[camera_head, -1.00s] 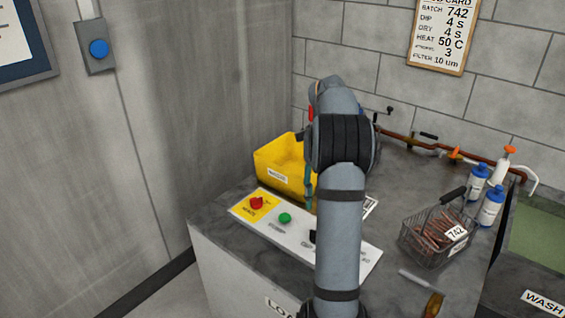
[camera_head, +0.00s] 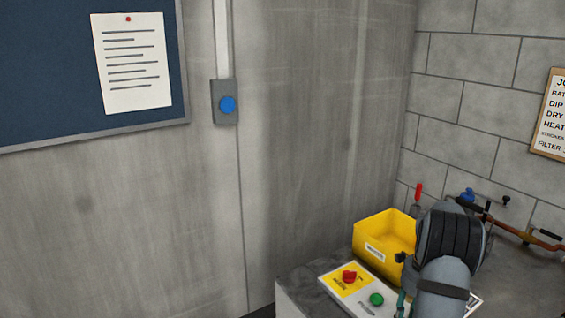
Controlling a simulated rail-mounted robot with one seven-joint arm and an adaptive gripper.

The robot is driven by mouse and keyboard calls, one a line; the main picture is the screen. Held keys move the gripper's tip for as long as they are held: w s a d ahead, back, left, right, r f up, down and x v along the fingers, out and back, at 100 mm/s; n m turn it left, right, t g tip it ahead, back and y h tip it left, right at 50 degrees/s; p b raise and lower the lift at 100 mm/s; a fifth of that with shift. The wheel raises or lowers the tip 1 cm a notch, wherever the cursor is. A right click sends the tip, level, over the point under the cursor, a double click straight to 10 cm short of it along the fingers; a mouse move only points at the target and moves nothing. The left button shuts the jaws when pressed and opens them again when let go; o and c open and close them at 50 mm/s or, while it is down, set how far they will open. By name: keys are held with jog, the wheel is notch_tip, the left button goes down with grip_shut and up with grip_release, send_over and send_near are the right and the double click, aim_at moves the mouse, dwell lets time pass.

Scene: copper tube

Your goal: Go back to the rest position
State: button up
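My arm shows at the lower right of the head view, rising in front of the counter (camera_head: 309,286). Its grey and black joint covers part of the counter and the yellow bin. My gripper cannot be made out; the end of my arm is hidden behind the joint or out of frame, so its fingers and anything in them do not show.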

jog(key=shift+r, duration=0.15)
notch_tip(320, 180, up, 12)
notch_tip(320, 180, down, 12)
jog(key=shift+f, duration=0.1)
jog(key=shift+r+n+p, duration=0.3)
jog(key=shift+n+p, duration=0.65)
jog(key=shift+n, duration=0.05)
jog(key=n+p, duration=0.3)
jog(key=n, duration=0.1)
jog(key=shift+s+d, duration=0.1)
jog(key=shift+d, duration=0.05)
jog(key=n+p, duration=0.3)
jog(key=n, duration=0.2)
jog(key=shift+d, duration=0.1)
jog(key=shift+f+n+p, duration=0.25)
jog(key=shift+n+p, duration=0.3)
jog(key=shift+n, duration=0.25)
jog(key=shift+d, duration=0.1)
